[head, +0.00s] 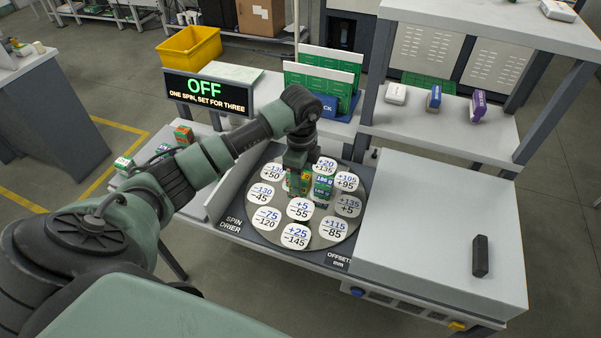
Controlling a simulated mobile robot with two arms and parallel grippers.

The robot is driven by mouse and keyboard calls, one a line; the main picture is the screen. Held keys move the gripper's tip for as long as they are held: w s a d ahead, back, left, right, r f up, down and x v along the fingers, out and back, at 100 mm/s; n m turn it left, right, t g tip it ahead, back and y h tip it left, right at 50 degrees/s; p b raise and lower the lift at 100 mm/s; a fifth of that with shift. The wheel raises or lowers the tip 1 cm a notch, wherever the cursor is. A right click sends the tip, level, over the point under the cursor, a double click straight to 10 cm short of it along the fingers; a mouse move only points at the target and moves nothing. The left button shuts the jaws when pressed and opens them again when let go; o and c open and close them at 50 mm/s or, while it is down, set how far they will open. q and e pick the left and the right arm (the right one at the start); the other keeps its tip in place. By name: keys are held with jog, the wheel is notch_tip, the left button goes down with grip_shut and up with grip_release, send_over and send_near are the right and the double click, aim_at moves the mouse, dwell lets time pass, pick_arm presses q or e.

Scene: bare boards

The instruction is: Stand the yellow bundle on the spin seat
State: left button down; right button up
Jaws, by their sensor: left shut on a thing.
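The spin drier's round grey plate (328,239) carries several white pads printed with offset numbers. My left gripper (298,176) points down over the back part of the plate, shut on a small bundle with yellow and green sides (293,187). The gripper covers the bundle's top, and I cannot tell whether its base touches the plate. A green and white bundle (322,190) stands on the plate just right of it. A sign (207,91) behind the plate reads OFF, "one spin, set for three". My right gripper is not in view.
More bundles, one orange and green (184,135) and one green and white (124,165), sit in the left tray. A yellow bin (189,51) and green boards (322,75) stand behind. A dark bar (480,256) lies on the otherwise clear white top at right.

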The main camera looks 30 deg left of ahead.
pick_arm(q)
jog(key=shift+f+b, duration=0.65)
jog(key=shift+f, duration=0.05)
notch_tip(320, 180, down, 6)
jog(key=b, duration=0.4)
jog(key=shift+f+b, duration=0.15)
jog(key=shift+b, duration=0.15)
jog(key=shift+f, duration=0.5)
jog(key=shift+f+b, duration=0.4)
jog(key=shift+b, duration=0.1)
jog(key=c, duration=0.8)
grip_release()
jog(key=shift+o, duration=0.2)
notch_tip(320, 180, up, 10)
jog(key=p, duration=0.8)
jog(key=shift+r, duration=0.15)
